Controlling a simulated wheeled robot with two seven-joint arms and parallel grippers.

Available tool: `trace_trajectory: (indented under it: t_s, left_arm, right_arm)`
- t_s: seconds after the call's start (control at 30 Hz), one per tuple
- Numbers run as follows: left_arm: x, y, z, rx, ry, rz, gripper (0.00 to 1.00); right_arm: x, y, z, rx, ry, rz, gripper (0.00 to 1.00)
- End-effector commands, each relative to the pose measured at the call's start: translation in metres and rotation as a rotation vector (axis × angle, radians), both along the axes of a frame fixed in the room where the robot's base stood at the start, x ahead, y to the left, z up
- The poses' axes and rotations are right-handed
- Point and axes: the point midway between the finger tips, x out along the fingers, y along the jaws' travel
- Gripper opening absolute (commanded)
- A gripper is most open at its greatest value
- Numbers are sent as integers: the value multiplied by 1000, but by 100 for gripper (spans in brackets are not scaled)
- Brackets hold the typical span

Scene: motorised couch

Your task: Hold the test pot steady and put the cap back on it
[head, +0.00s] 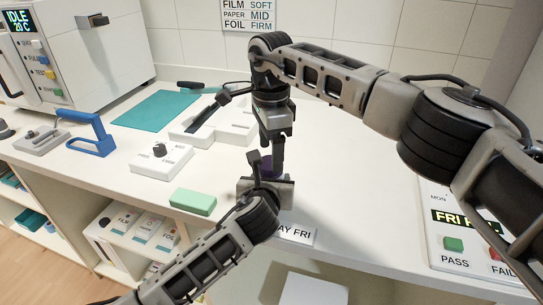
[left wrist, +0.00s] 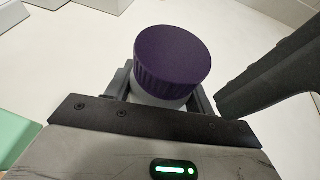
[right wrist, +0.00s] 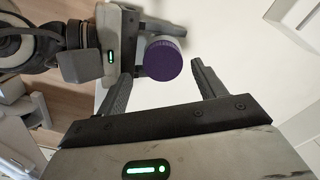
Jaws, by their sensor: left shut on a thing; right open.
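The test pot (left wrist: 160,98) has a pale body and stands between the fingers of my left gripper (left wrist: 163,92), which is shut on it. The purple ribbed cap (left wrist: 172,58) sits on top of the pot; whether it is screwed tight I cannot tell. My right gripper (right wrist: 161,74) is open, with its fingers apart and the cap (right wrist: 163,60) showing between and beyond their tips. In the head view my right gripper (head: 271,148) points down just above the cap, which is mostly hidden. My left gripper (head: 265,180) hides most of the pot.
A green block (head: 193,202) lies left of my left gripper near the counter's front edge. A white box with a black knob (head: 160,158), a teal mat (head: 157,110) and a blue handle (head: 92,138) are farther left. A PASS/FAIL panel (head: 455,240) is at right.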

Motion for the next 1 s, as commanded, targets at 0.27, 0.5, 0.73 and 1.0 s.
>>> trace_trajectory:
  t_s: [0.27, 0.5, 0.73, 1.0]
  left_arm:
    - [-2, 0, -6, 7, 9, -2, 0]
    - [-2, -1, -4, 4, 5, -5, 0]
    - [-2, -2, -3, 4, 4, -6, 0]
    - [-2, -2, -3, 2, 3, -6, 0]
  right_arm:
    - [1, 0, 11, 0, -8, 0, 70]
    - [2, 0, 18, 1, -10, 102, 67]
    - [3, 0, 37, 1, -10, 427, 67]
    - [2, 0, 44, 2, -7, 566, 67]
